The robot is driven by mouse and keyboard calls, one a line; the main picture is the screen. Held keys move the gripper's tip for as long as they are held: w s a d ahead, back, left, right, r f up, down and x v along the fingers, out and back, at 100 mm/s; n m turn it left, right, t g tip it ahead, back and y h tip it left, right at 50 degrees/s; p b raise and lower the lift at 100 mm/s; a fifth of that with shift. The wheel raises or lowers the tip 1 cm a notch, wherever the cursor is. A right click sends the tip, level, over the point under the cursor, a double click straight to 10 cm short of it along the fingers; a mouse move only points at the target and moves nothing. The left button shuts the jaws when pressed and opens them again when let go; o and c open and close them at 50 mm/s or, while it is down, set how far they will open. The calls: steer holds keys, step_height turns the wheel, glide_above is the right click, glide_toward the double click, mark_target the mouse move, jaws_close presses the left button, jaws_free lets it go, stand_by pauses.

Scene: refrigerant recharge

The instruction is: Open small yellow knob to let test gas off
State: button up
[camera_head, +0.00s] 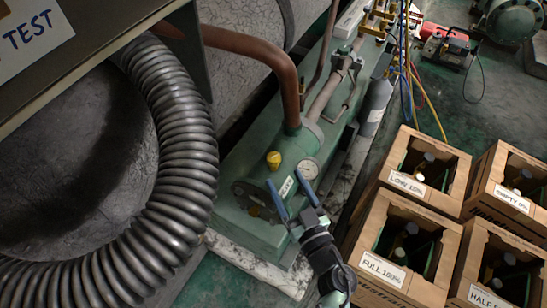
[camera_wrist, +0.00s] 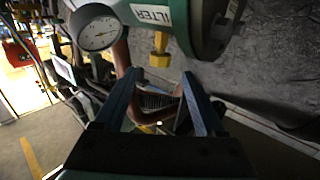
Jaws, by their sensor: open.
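The small yellow knob (camera_head: 274,160) sits on top of a green cylindrical filter body (camera_head: 262,180), beside a round white gauge (camera_head: 308,168). In the wrist view the knob (camera_wrist: 160,48) shows just beyond and between my two blue fingertips, and the gauge (camera_wrist: 99,33) is at upper left. My gripper (camera_head: 284,179) is open and empty, close to the knob but with the fingers not around it. It also shows in the wrist view (camera_wrist: 162,77), with its fingers spread wide. Nothing hides the knob.
A ribbed metal hose (camera_head: 185,130) curves at left. A copper pipe (camera_head: 255,45) rises behind the filter. Several labelled cardboard boxes (camera_head: 385,265) with bottles stand at right. Thin coloured hoses (camera_head: 405,75) hang at the top. Some green floor is clear at upper right.

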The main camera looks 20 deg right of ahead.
mark_target(277, 164)
steer(key=w+b, duration=0.2)
steer(key=w, duration=0.4)
steer(key=shift+w+f, duration=0.1)
steer(key=shift+w, duration=0.15)
steer(key=shift+w+b, duration=0.3)
steer(key=shift+w, duration=0.45)
steer(key=shift+c, duration=0.4)
steer(key=shift+r, duration=0.2)
jaws_close()
